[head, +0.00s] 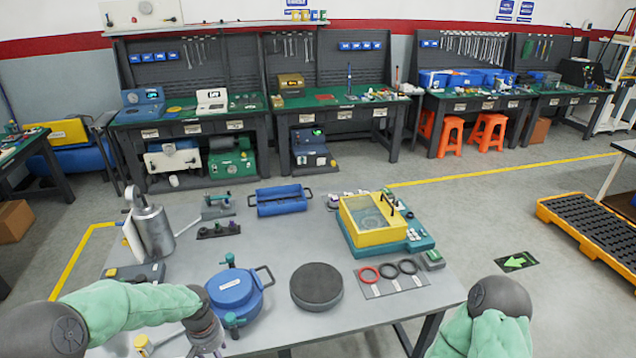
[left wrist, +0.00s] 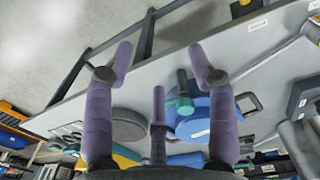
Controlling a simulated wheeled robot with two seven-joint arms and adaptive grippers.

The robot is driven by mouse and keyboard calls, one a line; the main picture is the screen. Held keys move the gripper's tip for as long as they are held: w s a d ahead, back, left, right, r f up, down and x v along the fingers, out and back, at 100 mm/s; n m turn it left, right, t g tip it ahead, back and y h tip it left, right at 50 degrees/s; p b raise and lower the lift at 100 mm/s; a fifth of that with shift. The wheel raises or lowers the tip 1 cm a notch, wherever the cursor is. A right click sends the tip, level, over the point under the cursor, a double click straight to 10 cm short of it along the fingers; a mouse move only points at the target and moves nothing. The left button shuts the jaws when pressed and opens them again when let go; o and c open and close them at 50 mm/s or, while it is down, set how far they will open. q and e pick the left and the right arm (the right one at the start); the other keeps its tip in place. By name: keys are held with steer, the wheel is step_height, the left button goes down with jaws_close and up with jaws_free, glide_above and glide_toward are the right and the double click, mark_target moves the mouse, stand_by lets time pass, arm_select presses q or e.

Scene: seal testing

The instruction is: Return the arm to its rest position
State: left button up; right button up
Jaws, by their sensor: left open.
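My left arm (head: 125,305) comes in from the left above the table's near left part. My left gripper (head: 205,340) hangs left of the blue round lidded vessel (head: 232,290), partly cut off by the bottom edge. In the left wrist view my left gripper (left wrist: 160,72) has its purple-grey fingers spread and holds nothing. The blue vessel also shows behind the fingers there (left wrist: 203,118). My right arm (head: 485,335) shows at the bottom right, at the table's right edge; its gripper is outside the view.
The grey table (head: 375,315) holds a black round disc (head: 316,287), a plate with three rings (head: 390,277), a yellow and teal box (head: 375,220), a blue tray (head: 280,200) and a metal cylinder (head: 153,232). The table's front strip is mostly clear.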

arm_select(q)
steer(key=s+d+f+h+b, duration=0.35)
steer(key=d+f, duration=0.65)
steer(key=f, duration=0.4)
steer(key=s+d+f+b, duration=0.3)
steer(key=s+d+f, duration=0.4)
steer(key=s+f, duration=0.3)
steer(key=shift+s+f, duration=0.25)
steer(key=shift+s, duration=0.95)
arm_select(e)
step_height(320, 180, down, 7)
steer(key=shift+w, duration=0.35)
